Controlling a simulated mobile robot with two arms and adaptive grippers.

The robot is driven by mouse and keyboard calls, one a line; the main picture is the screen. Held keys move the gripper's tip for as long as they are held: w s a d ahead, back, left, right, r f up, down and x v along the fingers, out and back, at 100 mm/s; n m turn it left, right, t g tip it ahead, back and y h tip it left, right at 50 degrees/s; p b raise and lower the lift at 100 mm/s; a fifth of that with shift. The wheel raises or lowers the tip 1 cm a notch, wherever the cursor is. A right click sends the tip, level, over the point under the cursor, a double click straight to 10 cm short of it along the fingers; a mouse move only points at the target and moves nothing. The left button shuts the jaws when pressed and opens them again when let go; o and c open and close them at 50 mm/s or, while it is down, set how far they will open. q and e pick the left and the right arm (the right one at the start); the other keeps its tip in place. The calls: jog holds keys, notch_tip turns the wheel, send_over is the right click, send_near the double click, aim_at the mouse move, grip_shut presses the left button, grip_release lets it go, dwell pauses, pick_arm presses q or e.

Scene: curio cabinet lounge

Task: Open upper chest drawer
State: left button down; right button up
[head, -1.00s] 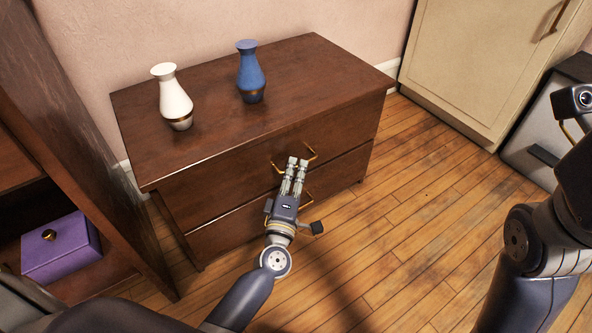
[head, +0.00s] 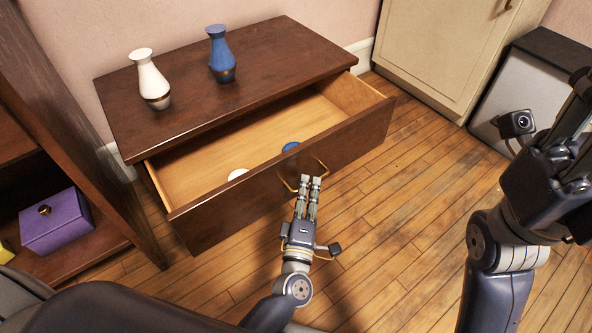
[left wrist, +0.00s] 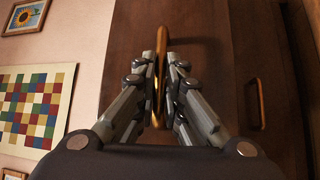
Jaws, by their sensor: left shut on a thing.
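The dark wooden chest (head: 205,100) stands against the wall with its upper drawer (head: 225,215) pulled well out, showing a pale wood inside. My left gripper (head: 311,180) is at the drawer's front, shut on the brass upper handle (head: 322,166). The left wrist view shows the handle (left wrist: 160,75) between the fingers. The lower drawer's handle (left wrist: 255,104) is off to the right there. In the head view the open drawer hides the lower drawer. My right gripper (head: 575,150) is raised at the right edge, partly cut off, away from the chest.
A white vase (head: 151,80) and a blue vase (head: 221,55) stand on the chest top. A white thing (head: 237,174) and a blue thing (head: 290,146) lie in the drawer. A shelf with a purple box (head: 57,221) is at left. Floor (head: 400,180) right of the drawer is clear.

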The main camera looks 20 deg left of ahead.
pick_arm(q)
jog(key=shift+s+d, duration=1.15)
jog(key=shift+d, duration=0.3)
jog(key=c, duration=1.7)
grip_release()
jog(key=s, duration=0.4)
jog(key=s+d+f, duration=0.1)
jog(key=s, duration=0.6)
jog(key=shift+s+d+f, duration=0.15)
jog(key=shift+s+f, duration=0.2)
jog(key=shift+s, duration=0.05)
